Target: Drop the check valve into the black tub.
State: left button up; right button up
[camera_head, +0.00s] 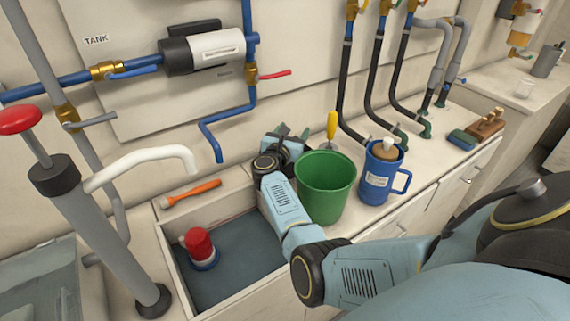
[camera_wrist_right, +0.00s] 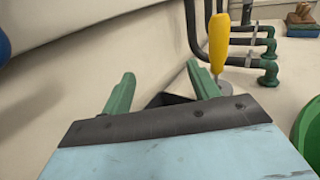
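My right gripper (camera_head: 293,131) reaches over the counter behind the green bucket, toward the wall. In the right wrist view its two green fingers (camera_wrist_right: 162,88) stand wide apart, with nothing held between them. A small dark shape (camera_wrist_right: 168,99) shows low between the fingers; I cannot tell whether it is part of a black tub or of the gripper. I cannot make out a check valve or a clear black tub in either view. My left gripper is not in view.
A green bucket (camera_head: 325,187) and blue jug (camera_head: 377,178) stand right of my forearm. A yellow-handled tool (camera_head: 331,126) stands behind them. An open recess (camera_head: 237,257) holds a red-topped item (camera_head: 200,247). An orange-handled tool (camera_head: 190,194) lies left. Hoses (camera_head: 372,75) line the wall.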

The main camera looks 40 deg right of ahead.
jog(key=v, duration=1.3)
jog(key=shift+a+p, duration=0.15)
jog(key=shift+p, duration=0.2)
jog(key=shift+s+r, duration=0.15)
